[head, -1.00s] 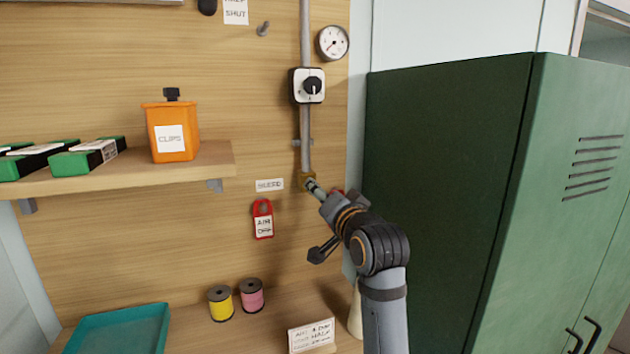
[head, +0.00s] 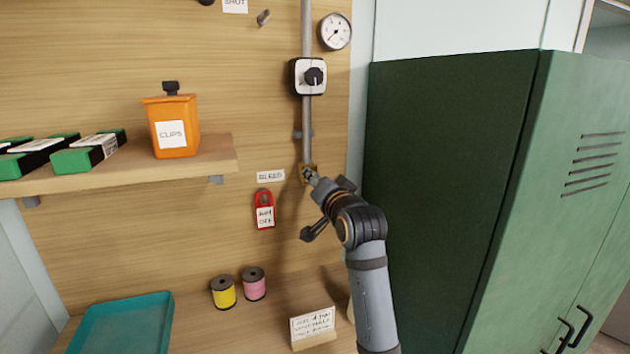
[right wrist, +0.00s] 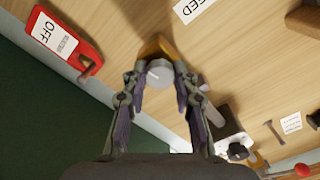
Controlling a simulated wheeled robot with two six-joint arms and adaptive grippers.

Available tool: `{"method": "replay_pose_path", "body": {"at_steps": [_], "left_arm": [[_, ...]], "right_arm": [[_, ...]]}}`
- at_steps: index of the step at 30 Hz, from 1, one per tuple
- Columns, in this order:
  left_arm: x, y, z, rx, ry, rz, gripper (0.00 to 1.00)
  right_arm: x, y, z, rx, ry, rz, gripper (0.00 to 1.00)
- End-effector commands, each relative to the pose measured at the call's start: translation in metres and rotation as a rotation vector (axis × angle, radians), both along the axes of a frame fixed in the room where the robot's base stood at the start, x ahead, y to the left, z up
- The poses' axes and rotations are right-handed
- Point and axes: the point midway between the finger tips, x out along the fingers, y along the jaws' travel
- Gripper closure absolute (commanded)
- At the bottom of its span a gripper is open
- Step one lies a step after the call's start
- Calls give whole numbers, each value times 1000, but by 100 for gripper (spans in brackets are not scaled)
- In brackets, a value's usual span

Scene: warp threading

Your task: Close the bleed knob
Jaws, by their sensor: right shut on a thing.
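The bleed knob (right wrist: 159,76) is a grey round knob with a pale mark on its face, on a brass fitting (right wrist: 157,46) at the lower end of the wall pipe. In the head view the brass fitting (head: 309,167) shows behind my gripper, and the knob itself is mostly hidden there. My right gripper (head: 311,176) reaches it from the lower right. In the right wrist view its fingers (right wrist: 158,80) stand on either side of the knob, shut on it. The BLEED label (head: 270,176) is left of the fitting. My left gripper is not in view.
A red AIR OFF tag (head: 265,209) hangs just below the label. A black-knobbed switch (head: 309,77) and gauge (head: 335,32) are above. An orange clips box (head: 174,125) stands on the shelf. A green cabinet (head: 440,170) stands close right of my arm.

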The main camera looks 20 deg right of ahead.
Motion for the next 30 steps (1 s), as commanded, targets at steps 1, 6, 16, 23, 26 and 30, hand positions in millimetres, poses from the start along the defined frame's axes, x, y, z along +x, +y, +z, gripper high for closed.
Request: {"method": "replay_pose_path", "body": {"at_steps": [1,6,16,23,26,30], "left_arm": [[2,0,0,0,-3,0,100],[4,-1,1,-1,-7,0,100],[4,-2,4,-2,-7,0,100],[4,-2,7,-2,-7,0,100],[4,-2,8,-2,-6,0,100],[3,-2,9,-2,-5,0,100]], "right_arm": [[0,0,0,0,1,0,100],[0,0,0,-17,1,0,100],[0,0,0,-189,-6,1,100],[0,1,0,-402,-11,1,100],[0,1,0,-498,-15,1,100],[0,1,0,-630,-19,1,100]]}}
